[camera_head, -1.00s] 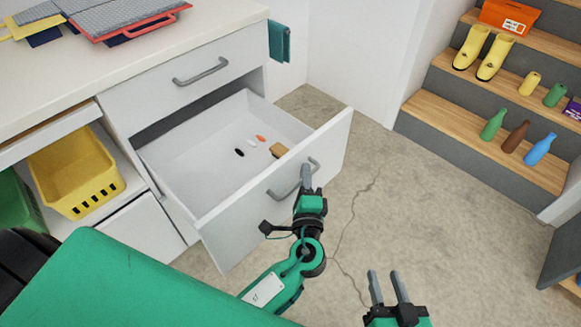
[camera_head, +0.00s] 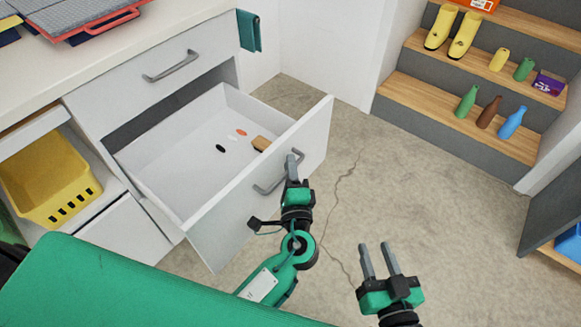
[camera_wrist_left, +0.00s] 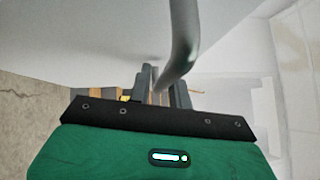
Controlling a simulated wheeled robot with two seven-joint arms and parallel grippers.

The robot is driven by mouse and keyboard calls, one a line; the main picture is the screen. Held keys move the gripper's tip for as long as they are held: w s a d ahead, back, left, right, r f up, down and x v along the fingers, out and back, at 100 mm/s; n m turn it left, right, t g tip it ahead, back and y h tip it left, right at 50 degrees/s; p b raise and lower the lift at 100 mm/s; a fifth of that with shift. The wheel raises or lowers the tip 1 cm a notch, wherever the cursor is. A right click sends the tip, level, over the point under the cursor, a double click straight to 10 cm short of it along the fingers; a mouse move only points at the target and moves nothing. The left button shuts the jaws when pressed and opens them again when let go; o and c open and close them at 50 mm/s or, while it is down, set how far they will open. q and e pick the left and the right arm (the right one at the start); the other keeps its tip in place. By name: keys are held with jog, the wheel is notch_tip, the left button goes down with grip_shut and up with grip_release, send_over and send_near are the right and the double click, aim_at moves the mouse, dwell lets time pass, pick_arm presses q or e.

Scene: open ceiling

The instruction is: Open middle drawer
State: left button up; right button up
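The open middle drawer (camera_head: 160,165) is a white box pulled well out of the white cabinet, below a closed top drawer (camera_head: 170,82). Its front panel (camera_head: 235,215) carries a grey bar handle (camera_head: 264,189). My left gripper (camera_head: 292,168) is at the right part of this handle. In the left wrist view the grey handle (camera_wrist_left: 184,45) runs down between the two fingers of the left gripper (camera_wrist_left: 162,88), which look closed around it. My right gripper (camera_head: 379,260) is open and empty, above the floor to the right of the drawer.
Small items, among them a brown block (camera_head: 261,143), lie in the drawer. A yellow basket (camera_head: 45,185) stands at the left. Steps with bottles (camera_head: 488,112) and yellow boots (camera_head: 440,27) rise at the back right. The floor (camera_head: 420,180) between is clear.

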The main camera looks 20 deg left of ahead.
pick_arm(q)
jog(key=v, duration=1.3)
jog(key=shift+s+d, duration=0.2)
jog(key=shift+s, duration=0.15)
jog(key=shift+f, duration=0.1)
